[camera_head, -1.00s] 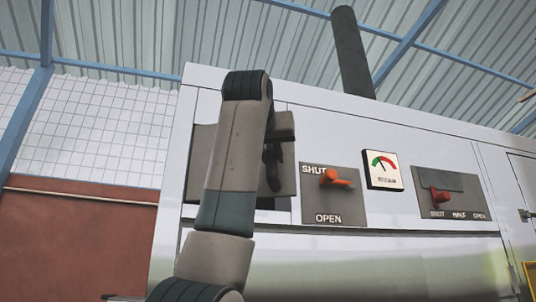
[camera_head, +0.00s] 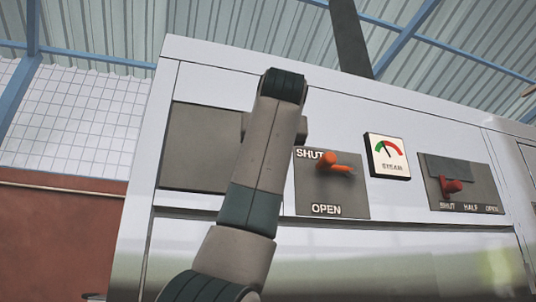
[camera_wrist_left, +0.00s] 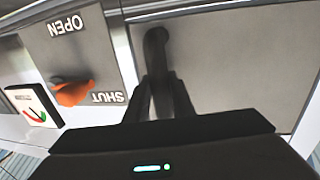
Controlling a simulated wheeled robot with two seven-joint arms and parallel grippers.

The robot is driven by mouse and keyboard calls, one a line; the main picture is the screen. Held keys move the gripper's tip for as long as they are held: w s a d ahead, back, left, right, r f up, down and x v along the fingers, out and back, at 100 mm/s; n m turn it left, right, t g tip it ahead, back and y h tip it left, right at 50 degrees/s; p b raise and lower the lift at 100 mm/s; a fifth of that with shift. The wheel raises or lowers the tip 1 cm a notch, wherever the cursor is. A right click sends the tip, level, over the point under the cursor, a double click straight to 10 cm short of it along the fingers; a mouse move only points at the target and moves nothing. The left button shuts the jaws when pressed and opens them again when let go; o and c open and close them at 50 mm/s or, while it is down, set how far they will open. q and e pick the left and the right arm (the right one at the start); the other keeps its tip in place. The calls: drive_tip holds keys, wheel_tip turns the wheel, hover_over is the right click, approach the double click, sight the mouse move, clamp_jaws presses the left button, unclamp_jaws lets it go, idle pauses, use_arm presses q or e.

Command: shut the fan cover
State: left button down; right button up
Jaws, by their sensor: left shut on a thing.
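The fan cover is the grey rectangular panel (camera_head: 203,150) at the left of the white machine front. In the head view it looks flat against the front, with its right part hidden behind my left arm. In the left wrist view the cover (camera_wrist_left: 235,65) fills the right side, with a dark curved handle (camera_wrist_left: 156,42) near its edge. My left gripper (camera_wrist_left: 160,85) is shut on this handle. In the head view its fingers are hidden behind my arm. My right gripper is in neither view.
An orange lever (camera_head: 330,162) on a SHUT/OPEN plate sits just right of my left arm. Farther right are a steam gauge (camera_head: 387,156) and a red lever (camera_head: 451,186) marked SHUT, HALF, OPEN. A dark pipe (camera_head: 350,40) rises behind the machine.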

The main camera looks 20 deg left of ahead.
use_arm(q)
drive_tip(key=c, duration=1.8)
unclamp_jaws()
drive_tip(key=shift+w, duration=0.1)
drive_tip(key=shift+w+a+f, duration=0.1)
drive_tip(key=shift+w+a, duration=0.05)
drive_tip(key=shift+w, duration=0.15)
drive_tip(key=shift+b+v, duration=0.55)
drive_tip(key=shift+v, duration=0.5)
drive_tip(key=b+v, duration=0.5)
drive_tip(key=v, duration=1)
drive_tip(key=shift+s+b, duration=0.2)
drive_tip(key=shift+b, duration=0.15)
